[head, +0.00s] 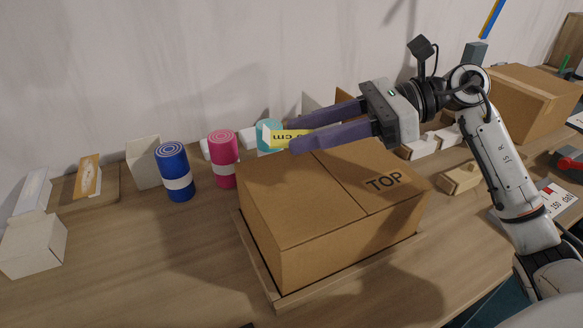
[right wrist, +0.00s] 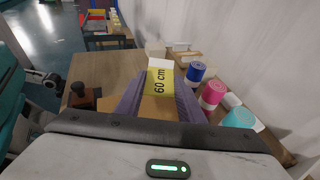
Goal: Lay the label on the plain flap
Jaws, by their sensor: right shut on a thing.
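The label (head: 287,138) is a small yellow strip with a white end and dark "cm" print; in the right wrist view the label (right wrist: 160,78) reads "60 cm". My right gripper (head: 292,134) is shut on it, purple fingers on either side, and holds it in the air above the far edge of the brown box (head: 335,258). The box is closed. Its left flap, the plain flap (head: 290,205), is bare. Its right flap (head: 400,182) is printed "TOP". My left gripper is not identifiable in either view.
The box stands in a shallow wooden tray (head: 285,299). Behind and left are a blue roll (head: 175,172), a pink roll (head: 223,160) and a teal roll (head: 269,128). White cartons (head: 33,247) stand far left. Another brown box (head: 530,100) is at the back right. The front-left tabletop is clear.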

